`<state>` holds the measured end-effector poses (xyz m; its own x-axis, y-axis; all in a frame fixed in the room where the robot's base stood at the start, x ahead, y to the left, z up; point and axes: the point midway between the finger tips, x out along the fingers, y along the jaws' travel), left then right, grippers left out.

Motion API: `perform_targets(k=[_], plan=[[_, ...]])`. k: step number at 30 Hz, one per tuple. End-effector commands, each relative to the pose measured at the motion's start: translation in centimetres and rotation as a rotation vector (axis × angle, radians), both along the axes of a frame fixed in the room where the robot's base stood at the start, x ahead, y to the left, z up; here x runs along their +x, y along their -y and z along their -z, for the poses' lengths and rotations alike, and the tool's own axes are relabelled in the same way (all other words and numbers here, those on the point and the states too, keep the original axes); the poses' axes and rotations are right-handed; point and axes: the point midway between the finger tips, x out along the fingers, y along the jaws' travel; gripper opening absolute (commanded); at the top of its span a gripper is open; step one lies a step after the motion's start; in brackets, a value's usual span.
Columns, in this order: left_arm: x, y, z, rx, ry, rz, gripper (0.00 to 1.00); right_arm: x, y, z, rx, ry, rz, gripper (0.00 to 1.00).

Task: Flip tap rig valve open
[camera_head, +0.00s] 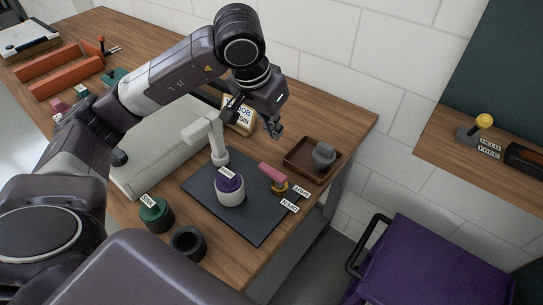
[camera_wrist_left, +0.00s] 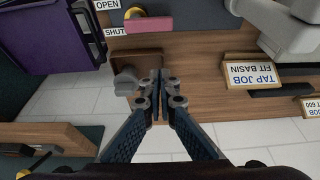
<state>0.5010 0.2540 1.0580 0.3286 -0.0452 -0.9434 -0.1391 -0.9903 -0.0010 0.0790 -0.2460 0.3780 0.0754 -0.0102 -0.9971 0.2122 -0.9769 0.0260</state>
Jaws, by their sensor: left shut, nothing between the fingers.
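The tap rig valve has a pink lever (camera_head: 272,173) on a yellow-orange base (camera_head: 280,188), on a dark mat (camera_head: 258,225). An OPEN label (camera_head: 289,206) and a SHUT label (camera_head: 302,191) lie beside it. In the left wrist view the pink lever (camera_wrist_left: 149,25) lies level with the SHUT label (camera_wrist_left: 115,31), and the OPEN label (camera_wrist_left: 107,4) is farther up. My left gripper (camera_head: 272,130) is shut and empty, above the bench's back edge, behind the valve and apart from it. Its closed fingertips (camera_wrist_left: 160,82) show in the wrist view. My right gripper is not in view.
A white tap (camera_head: 213,140) and a purple-topped white cylinder (camera_head: 230,190) stand left of the valve. A brown tray (camera_head: 296,165) holding a grey part (camera_head: 324,154) is at right. A job sign (camera_head: 240,115) stands behind. A purple cart (camera_head: 430,262) stands beyond the bench.

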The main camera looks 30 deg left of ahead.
Motion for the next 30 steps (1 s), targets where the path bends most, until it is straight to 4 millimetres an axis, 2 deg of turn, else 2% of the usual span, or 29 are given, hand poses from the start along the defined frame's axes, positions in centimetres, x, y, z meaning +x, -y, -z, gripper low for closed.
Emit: perform_targets(k=[6,15,21,30], plan=[[1.0,0.2,3.3,-0.001,-0.009,-0.001,0.0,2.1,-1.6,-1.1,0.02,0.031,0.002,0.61],[2.9,0.5,9.2,-0.001,-0.007,0.0,0.0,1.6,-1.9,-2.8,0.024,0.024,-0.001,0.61],[0.2,0.0,8.8,0.0,-0.004,0.001,0.0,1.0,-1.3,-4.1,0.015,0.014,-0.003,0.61],[-0.9,-0.1,9.0,0.0,-0.001,-0.001,0.0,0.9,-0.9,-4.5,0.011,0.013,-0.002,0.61]])
